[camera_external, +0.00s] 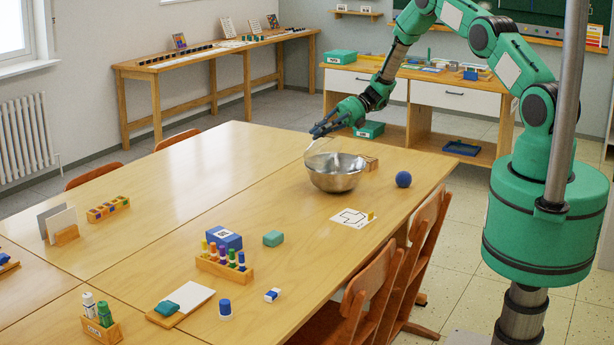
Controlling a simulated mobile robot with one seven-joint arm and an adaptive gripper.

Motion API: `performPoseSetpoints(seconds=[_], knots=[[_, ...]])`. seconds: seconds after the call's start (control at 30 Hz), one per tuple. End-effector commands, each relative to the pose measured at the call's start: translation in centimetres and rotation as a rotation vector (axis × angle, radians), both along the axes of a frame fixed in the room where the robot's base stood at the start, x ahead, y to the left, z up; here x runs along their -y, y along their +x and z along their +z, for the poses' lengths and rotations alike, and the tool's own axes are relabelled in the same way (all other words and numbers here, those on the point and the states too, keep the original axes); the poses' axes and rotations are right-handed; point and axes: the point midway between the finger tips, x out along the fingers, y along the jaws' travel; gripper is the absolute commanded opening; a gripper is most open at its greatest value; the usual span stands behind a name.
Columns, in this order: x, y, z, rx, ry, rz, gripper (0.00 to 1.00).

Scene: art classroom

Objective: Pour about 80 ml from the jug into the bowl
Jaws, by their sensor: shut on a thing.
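A shiny metal bowl (335,177) stands upright on the wooden table, near its far right part. My gripper (321,129) is above and slightly left of the bowl, shut on a clear jug (317,149). The jug is see-through and hard to make out. It appears tilted, with its lower part close to the bowl's far left rim; I cannot tell if it touches. The liquid level in the jug and the inside of the bowl are too small to read.
A blue ball (403,179) and a white card (353,217) lie right of and in front of the bowl. A marker rack (224,267) stands nearer. Chairs (378,277) line the right edge.

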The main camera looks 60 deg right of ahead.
Motion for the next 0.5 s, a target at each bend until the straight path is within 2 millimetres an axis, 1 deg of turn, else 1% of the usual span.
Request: performPoseSetpoints(seconds=[0.2, 0.27, 0.33, 0.37, 0.5], knots=[[0.2, 0.0, 0.0, 0.001, 0.008, -0.001, 0.0], [0.0, 0.0, 0.1, 0.001, 0.0, 0.0, 0.0], [-0.8, 0.1, 0.3, 0.002, -0.033, 0.002, 0.0], [-1.2, 0.0, 0.2, 0.002, -0.053, 0.003, 0.0], [-2.6, 0.0, -1.7, -0.001, -0.184, 0.003, 0.0]])
